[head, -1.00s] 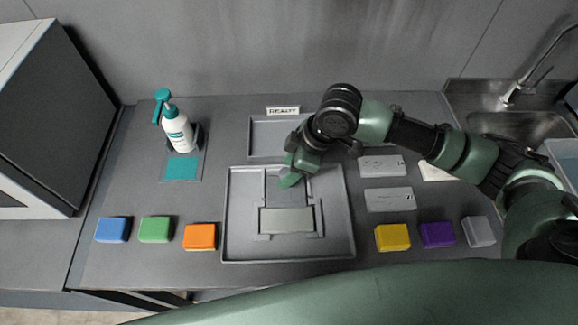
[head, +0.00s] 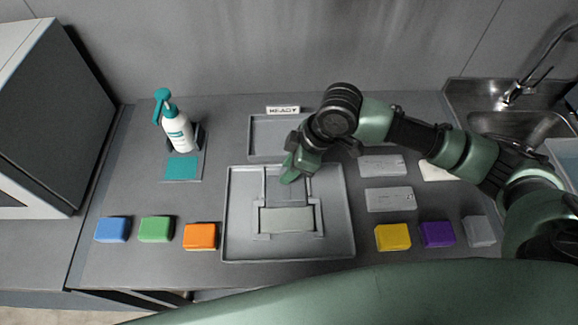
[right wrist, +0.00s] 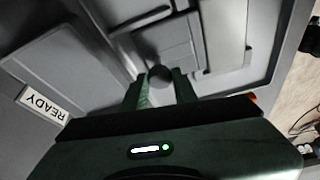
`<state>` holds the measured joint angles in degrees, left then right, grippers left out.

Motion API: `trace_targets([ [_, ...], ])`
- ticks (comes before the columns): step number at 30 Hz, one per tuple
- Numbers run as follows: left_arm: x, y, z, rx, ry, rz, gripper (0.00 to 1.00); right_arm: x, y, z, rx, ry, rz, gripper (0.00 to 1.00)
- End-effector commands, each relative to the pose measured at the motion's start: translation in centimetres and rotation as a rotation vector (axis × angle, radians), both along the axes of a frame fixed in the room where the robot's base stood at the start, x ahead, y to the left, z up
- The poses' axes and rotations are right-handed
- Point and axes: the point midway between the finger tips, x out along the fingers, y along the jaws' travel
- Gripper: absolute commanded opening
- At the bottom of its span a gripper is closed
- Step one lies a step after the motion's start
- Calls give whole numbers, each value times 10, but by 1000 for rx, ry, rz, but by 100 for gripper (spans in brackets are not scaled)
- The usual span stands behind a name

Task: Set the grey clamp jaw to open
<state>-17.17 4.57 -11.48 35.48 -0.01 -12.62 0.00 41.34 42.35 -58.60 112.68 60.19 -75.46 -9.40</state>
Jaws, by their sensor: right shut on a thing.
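The grey clamp fixture stands in a shallow grey tray (head: 236,215), with a pale grey-green plate (head: 286,219) at its near end and two rails running back from it. The grey clamp jaw (right wrist: 170,50) shows in the right wrist view as a flat grey piece just beyond my fingers. My right gripper (head: 288,172) is at the back part of the fixture. In the right wrist view its fingers (right wrist: 160,88) are shut on a dark round knob (right wrist: 160,74) at the jaw. In the head view my gripper hides much of the jaw and the knob. My left gripper is out of view.
A READY label (head: 283,110) marks a second tray (head: 262,133) behind. A spray bottle (head: 177,130) stands at left. Coloured blocks, such as the orange one (head: 200,236) and yellow one (head: 392,237), line the front. Grey plates (head: 390,199) lie at right, near a sink (head: 515,128).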

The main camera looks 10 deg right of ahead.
Motion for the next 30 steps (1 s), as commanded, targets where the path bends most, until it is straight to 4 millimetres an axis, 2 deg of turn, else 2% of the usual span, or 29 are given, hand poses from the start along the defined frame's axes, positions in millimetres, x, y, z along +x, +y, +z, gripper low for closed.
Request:
trace_targets([
  [22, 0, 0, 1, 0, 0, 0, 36, 2, -1, 1, -1, -1, -2, 0],
  [30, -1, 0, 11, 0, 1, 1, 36, 30, -6, 2, 0, -2, -4, 0],
])
